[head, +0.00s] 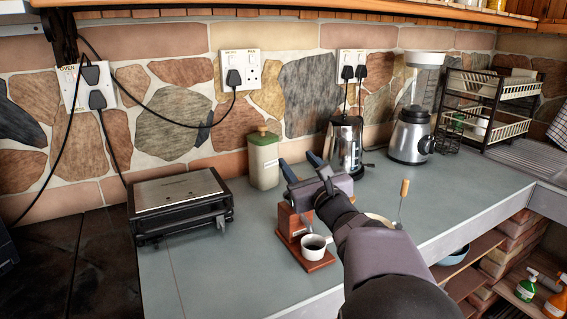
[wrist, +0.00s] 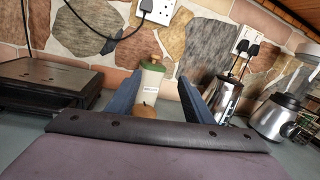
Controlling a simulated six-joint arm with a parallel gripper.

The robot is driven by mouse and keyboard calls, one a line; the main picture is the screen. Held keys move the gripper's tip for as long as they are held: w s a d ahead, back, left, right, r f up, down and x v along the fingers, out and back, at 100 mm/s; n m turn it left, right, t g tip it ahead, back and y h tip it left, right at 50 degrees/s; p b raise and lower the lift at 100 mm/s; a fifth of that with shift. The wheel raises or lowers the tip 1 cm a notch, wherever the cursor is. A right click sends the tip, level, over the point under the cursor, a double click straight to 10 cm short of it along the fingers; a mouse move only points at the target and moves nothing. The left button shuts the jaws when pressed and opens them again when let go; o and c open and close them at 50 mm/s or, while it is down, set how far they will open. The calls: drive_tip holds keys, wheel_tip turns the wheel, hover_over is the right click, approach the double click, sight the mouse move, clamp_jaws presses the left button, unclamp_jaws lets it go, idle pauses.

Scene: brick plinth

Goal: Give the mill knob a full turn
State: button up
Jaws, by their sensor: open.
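The mill (head: 290,222) is a reddish-brown wooden box on a wider base, standing on the grey counter; my gripper hides its upper part in the head view. A white cup (head: 314,253) with dark contents sits on its base. My gripper (head: 301,163) is above the mill, its two blue-grey fingers apart. In the wrist view a round wooden knob (wrist: 146,112) shows low between the open fingers (wrist: 161,78), in front of the canister. I cannot tell whether either finger touches it. The crank is hidden.
A green-topped cream canister (head: 264,160) stands behind the mill. A black and steel grill (head: 180,200) is at left. A metal kettle (head: 345,143) and a blender (head: 411,135) stand right of it. A wooden-handled rod (head: 404,188) rises right of my arm. Front left counter is clear.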

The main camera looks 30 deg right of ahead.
drive_tip(key=shift+w+d+r+n+y+p, duration=0.25)
drive_tip(key=shift+w+r+n+y+p, duration=0.15)
drive_tip(key=shift+p, duration=0.2)
drive_tip(key=shift+w+d+r+n+y+p, duration=0.15)
drive_tip(key=shift+d+r+n+y+p, duration=0.15)
drive_tip(key=shift+r+y+p, duration=0.2)
drive_tip(key=s+f+n+y+p, duration=0.1)
drive_tip(key=y+p, duration=0.2)
drive_tip(key=s+n+g+y+p, duration=0.1)
drive_tip(key=n+y+p, duration=0.1)
drive_tip(key=y+p, duration=0.1)
drive_tip(key=s+f+n+g+y+p, duration=0.1)
drive_tip(key=y+p, duration=0.1)
drive_tip(key=p, duration=0.2)
drive_tip(key=shift+s+a+f+n+y+p, duration=0.25)
drive_tip(key=shift+s+f+n+y+p, duration=0.05)
drive_tip(key=shift+s+f+y+p, duration=0.1)
drive_tip(key=f, duration=0.1)
drive_tip(key=s+f, duration=0.1)
drive_tip(key=f, duration=0.1)
drive_tip(key=shift+s+a+f+g, duration=0.1)
drive_tip(key=shift+a+f+g, duration=0.1)
drive_tip(key=shift+g, duration=0.1)
drive_tip(key=p+x, duration=0.2)
drive_tip(key=x, duration=0.5)
drive_tip(key=shift+a, duration=0.1)
drive_tip(key=c, duration=1)
drive_tip(key=shift+c, duration=0.2)
